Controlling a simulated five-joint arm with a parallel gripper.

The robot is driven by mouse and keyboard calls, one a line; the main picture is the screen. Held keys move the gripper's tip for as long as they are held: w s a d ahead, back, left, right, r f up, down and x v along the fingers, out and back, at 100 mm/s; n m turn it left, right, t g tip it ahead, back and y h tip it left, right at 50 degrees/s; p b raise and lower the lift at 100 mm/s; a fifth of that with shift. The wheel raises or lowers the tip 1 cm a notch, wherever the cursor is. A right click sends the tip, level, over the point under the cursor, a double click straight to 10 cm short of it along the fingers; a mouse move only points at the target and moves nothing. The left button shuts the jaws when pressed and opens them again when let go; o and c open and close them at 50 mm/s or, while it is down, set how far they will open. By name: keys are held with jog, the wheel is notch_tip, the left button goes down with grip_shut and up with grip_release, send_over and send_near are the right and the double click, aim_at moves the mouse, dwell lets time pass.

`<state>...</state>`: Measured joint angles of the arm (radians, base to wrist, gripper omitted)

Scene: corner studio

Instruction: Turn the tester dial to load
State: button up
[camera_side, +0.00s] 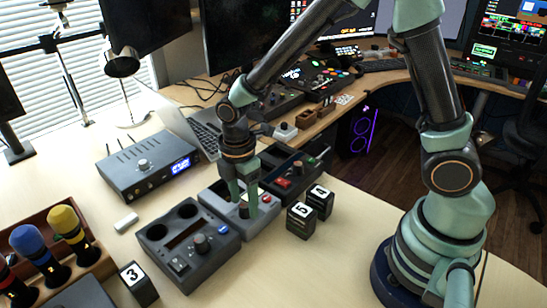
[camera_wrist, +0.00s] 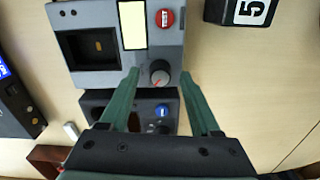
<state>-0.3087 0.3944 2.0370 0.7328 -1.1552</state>
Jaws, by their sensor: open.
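The tester is a light grey box (camera_wrist: 92,17) with a pale screen (camera_wrist: 132,24), a red button (camera_wrist: 164,18) and a grey dial (camera_wrist: 160,73) at its lower right in the wrist view. A red mark on the dial points to the lower left; no load label is legible. In the side view the tester (camera_side: 265,216) stands mid-table, partly hidden by my gripper (camera_side: 241,202). My gripper (camera_wrist: 160,74) is open, with its fingertips on either side of the dial. I cannot tell whether they touch it.
A dark box (camera_side: 180,217) with a blue button (camera_side: 223,229) stands close beside the tester. Numbered black blocks (camera_side: 301,219) stand to its right. A dark device (camera_side: 290,168) is behind, and a box with a blue display (camera_side: 148,166) is at back left.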

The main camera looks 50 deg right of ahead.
jog(key=shift+f, duration=0.35)
grip_shut()
